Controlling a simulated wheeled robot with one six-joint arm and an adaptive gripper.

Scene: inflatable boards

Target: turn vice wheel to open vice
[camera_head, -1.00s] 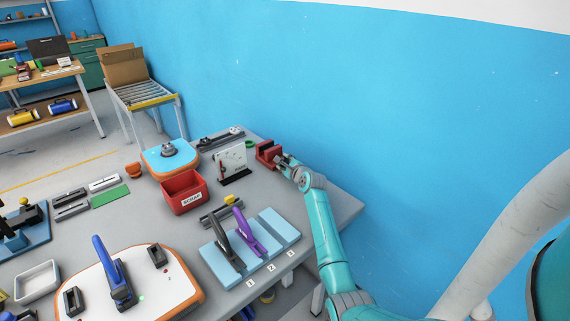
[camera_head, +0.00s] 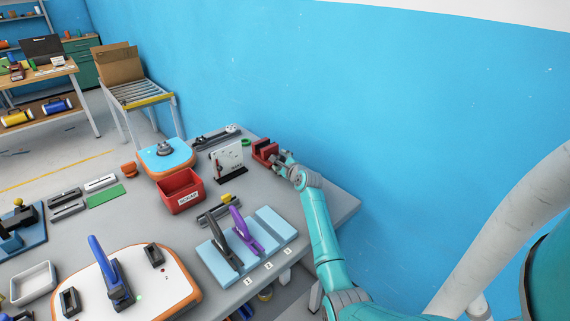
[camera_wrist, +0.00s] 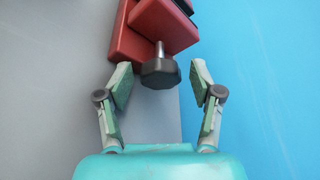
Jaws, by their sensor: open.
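The red vice (camera_head: 264,151) stands on the far right part of the grey bench, near the blue wall. In the wrist view the vice (camera_wrist: 148,32) is at the top, with a dark faceted wheel (camera_wrist: 160,73) on a short metal shaft facing me. My gripper (camera_wrist: 158,78) is open, with one green-padded finger on each side of the wheel. Gaps show between both fingers and the wheel. In the head view my gripper (camera_head: 280,160) is close in front of the vice, and the wheel is hard to make out there.
A white panel (camera_head: 227,160) on a dark stand is left of the vice, with a green ring (camera_head: 246,143) nearby. A red scrap bin (camera_head: 181,191) and a light blue rack (camera_head: 272,233) with two upright tools stand nearer. The bench's right end is clear.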

